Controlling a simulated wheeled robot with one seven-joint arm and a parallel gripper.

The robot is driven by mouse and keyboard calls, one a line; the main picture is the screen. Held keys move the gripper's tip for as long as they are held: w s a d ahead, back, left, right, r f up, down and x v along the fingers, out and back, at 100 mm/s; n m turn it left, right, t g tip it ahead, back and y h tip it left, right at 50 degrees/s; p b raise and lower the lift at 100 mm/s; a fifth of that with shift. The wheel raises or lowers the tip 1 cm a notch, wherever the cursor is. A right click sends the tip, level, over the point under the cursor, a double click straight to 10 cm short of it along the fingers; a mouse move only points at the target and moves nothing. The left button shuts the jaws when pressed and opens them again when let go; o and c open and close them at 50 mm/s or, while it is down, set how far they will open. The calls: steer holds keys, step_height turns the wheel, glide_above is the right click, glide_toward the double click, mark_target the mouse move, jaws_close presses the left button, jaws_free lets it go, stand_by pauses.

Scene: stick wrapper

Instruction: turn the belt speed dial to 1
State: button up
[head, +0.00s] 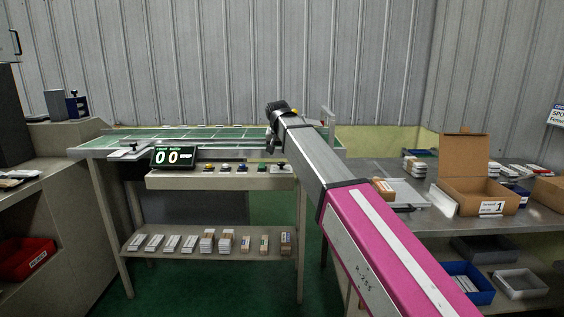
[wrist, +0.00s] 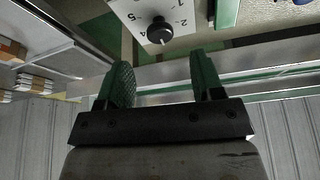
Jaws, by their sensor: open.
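The belt speed dial (wrist: 158,31) is a black round knob on a pale plate with printed numbers, at the top centre of the wrist view. A light mark on the knob points down in that view, between the 4 and the 2. In the head view the dial (head: 282,166) is small, at the right end of the control panel. My gripper (wrist: 163,76) is open and empty, its two green-dark fingers apart. The dial lies beyond the fingertips, not between them. In the head view my gripper (head: 271,142) hangs just above the panel's right end.
The control panel (head: 215,181) carries several coloured buttons left of the dial and a display (head: 173,156) reading 00. The green conveyor belt (head: 200,137) lies behind it. A side table (head: 440,225) with an open carton (head: 464,197) stands at the right.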

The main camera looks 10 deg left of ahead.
mark_target(281, 163)
steer(key=x, duration=0.5)
steer(key=shift+w+f, duration=0.15)
steer(key=shift+f, duration=0.25)
steer(key=c, duration=0.9)
